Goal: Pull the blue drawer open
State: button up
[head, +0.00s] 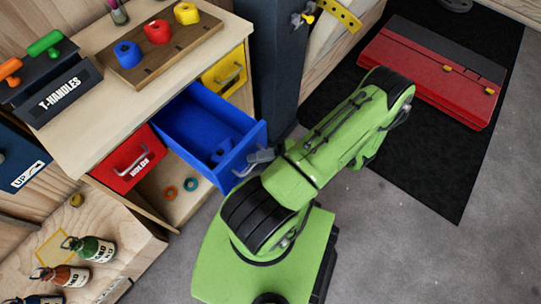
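The blue drawer (199,118) sticks well out of the wooden cabinet (95,148), between a red drawer and a yellow drawer. A blue piece (221,150) lies inside it near the front.
The red drawer (128,160) marked HOLDS and the yellow drawer (224,72) flank the blue one. A dark post (288,65) stands right of the cabinet. A red case (430,72) lies on a black mat (440,180).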

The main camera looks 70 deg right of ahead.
jog(key=p+v, duration=0.2)
jog(key=v, duration=1.3)
jog(key=shift+s+d, duration=0.25)
jog(key=shift+s, duration=0.05)
